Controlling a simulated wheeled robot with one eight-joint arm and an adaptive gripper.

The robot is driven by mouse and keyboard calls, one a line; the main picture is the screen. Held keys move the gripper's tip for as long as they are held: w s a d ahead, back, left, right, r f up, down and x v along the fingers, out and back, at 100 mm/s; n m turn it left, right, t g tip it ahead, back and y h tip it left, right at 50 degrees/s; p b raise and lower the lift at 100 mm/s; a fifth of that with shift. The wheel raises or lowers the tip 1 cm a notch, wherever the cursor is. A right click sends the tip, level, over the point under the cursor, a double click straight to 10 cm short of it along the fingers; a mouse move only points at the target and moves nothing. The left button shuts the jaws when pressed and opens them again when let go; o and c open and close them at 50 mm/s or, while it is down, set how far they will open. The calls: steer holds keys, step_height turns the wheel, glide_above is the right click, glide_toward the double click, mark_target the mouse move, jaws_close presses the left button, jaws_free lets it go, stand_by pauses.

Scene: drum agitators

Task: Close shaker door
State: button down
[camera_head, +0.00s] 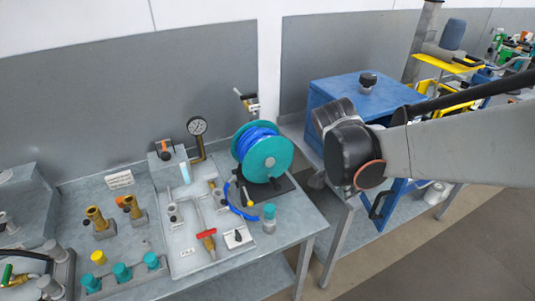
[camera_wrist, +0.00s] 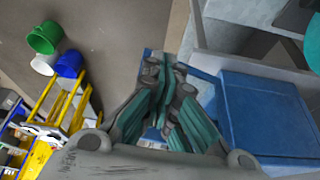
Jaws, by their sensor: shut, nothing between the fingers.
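The shaker is a blue box (camera_head: 350,92) with a black knob on top, on the right-hand bench. Its blue door (camera_head: 395,198) with a black handle (camera_head: 376,206) shows below my arm and stands open, out from the box front. My wrist hides much of the front and the hinge side. In the wrist view the blue box (camera_wrist: 265,115) is at right, and blue panel parts, seemingly the door, show behind my fingers. My gripper (camera_wrist: 165,72) is shut and empty, its fingertips over that blue panel. I cannot tell whether they touch it.
The left bench (camera_head: 285,240) holds a blue hose reel (camera_head: 268,160), a gauge (camera_head: 197,127) and several fittings. Yellow-framed carts (camera_head: 450,63) stand behind at right. Green, white and blue buckets (camera_wrist: 44,38) are on the floor at upper left in the wrist view. Floor right of the benches is clear.

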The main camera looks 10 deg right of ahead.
steer(key=w+d+f+b, duration=0.2)
steer(key=d+f, duration=0.5)
steer(key=f, duration=0.2)
steer(key=shift+d+f, duration=0.25)
steer(key=shift+d, duration=0.1)
